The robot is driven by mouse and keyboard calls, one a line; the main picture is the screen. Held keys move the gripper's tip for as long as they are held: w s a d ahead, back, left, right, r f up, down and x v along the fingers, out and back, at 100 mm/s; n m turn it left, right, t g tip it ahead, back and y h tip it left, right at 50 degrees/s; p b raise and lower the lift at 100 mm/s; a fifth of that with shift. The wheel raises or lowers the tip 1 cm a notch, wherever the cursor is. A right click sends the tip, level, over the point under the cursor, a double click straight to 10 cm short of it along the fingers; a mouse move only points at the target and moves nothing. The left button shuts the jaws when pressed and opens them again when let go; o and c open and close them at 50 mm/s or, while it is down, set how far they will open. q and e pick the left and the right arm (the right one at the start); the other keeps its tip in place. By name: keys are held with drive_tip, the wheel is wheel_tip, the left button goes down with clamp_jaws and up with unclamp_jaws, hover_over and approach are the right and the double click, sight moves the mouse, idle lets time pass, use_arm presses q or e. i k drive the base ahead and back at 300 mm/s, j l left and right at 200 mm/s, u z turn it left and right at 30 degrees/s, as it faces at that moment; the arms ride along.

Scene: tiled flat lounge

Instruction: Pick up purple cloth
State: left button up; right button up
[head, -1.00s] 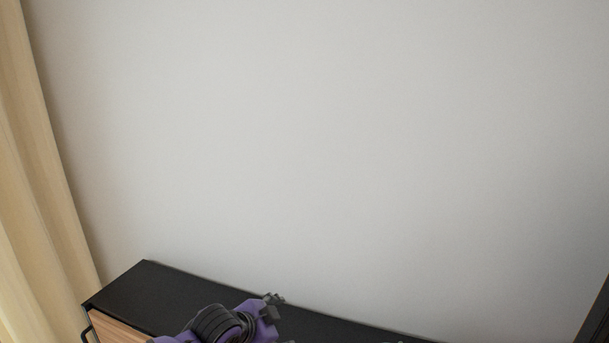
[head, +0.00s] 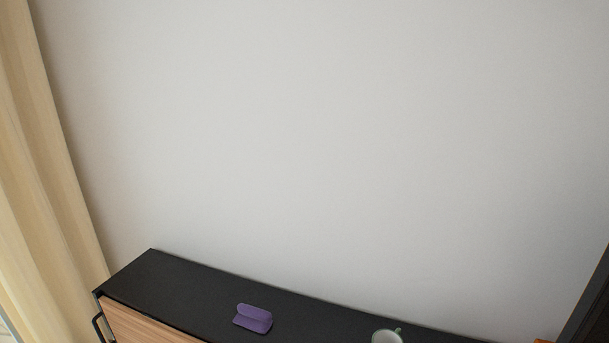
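A small folded purple cloth (head: 253,319) lies on the black top of a low cabinet (head: 180,281), near the bottom of the head view. Nothing touches it and it is fully visible. Neither of my grippers shows in the head view now.
A beige curtain (head: 45,180) hangs at the left. A plain wall (head: 330,140) rises behind. A dark upright edge (head: 590,300) is at the right.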

sight(259, 320)
drive_tip(key=i+j, duration=0.15)
drive_tip(key=j, duration=0.25)
drive_tip(key=i+j, duration=0.1)
drive_tip(key=j, duration=0.3)
drive_tip(key=i+j, duration=0.15)
drive_tip(key=j, duration=0.25)
drive_tip(key=i+j, duration=0.1)
drive_tip(key=j, duration=0.3)
